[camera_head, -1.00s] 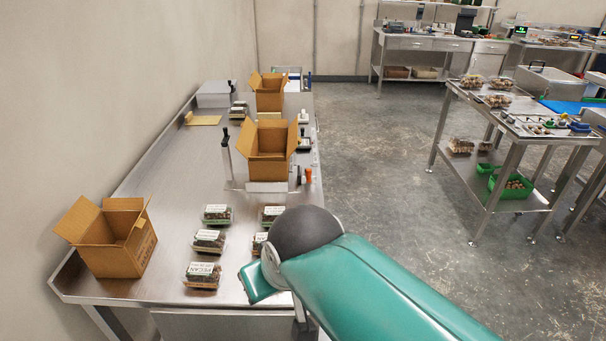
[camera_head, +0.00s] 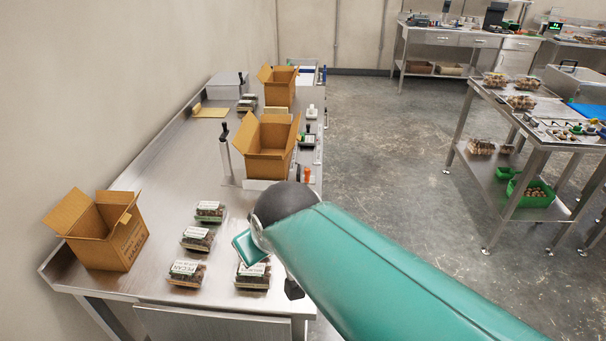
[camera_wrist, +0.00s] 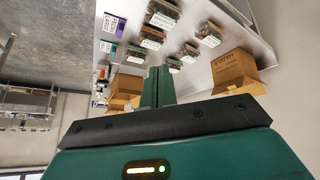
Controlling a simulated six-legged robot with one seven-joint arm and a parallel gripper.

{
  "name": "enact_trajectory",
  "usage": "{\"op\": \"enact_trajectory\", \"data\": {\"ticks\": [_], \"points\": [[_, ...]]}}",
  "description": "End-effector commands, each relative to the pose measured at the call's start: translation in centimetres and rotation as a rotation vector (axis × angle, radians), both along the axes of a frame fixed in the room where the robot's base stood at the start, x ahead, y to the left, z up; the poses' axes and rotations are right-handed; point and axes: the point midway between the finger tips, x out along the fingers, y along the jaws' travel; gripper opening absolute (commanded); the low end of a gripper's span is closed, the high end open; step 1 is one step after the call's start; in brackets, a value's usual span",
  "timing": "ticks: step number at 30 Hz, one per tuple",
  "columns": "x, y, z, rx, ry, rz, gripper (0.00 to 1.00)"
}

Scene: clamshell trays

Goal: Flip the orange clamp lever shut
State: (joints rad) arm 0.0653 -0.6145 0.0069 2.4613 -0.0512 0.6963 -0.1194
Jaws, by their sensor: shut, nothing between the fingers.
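The orange clamp lever (camera_head: 306,174) is small and upright at the right edge of the steel bench, just beyond my arm's dark joint in the head view. Its base and exact angle are too small to tell. My gripper (camera_wrist: 157,78) shows there as two teal fingers, shut together and empty, pointing toward the bench. In the head view my teal arm reaches over the near right part of the bench, and the fingers cannot be clearly made out. The gripper is apart from the lever.
Several clamshell trays (camera_head: 197,239) lie on the near bench (camera_head: 160,210). An open carton (camera_head: 105,230) stands at near left, another (camera_head: 266,147) beside the lever, and one (camera_head: 278,86) farther back. The floor (camera_head: 390,150) to the right is clear up to a steel table (camera_head: 505,150).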

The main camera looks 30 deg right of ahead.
Motion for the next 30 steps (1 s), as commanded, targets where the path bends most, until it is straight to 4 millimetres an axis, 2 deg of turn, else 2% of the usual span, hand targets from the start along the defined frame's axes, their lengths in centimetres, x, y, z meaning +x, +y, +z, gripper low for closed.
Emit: {"op": "enact_trajectory", "data": {"ticks": [8, 15, 24, 30], "points": [[6.1, -3.6, -0.5, -0.151, -0.097, 0.077, 0.00], [12.9, -8.7, -1.7, -0.358, -0.207, 0.193, 0.00], [19.7, -15.2, -4.6, -0.625, -0.329, 0.347, 0.00], [22.7, -19.2, -7.4, -0.802, -0.406, 0.443, 0.00]]}}
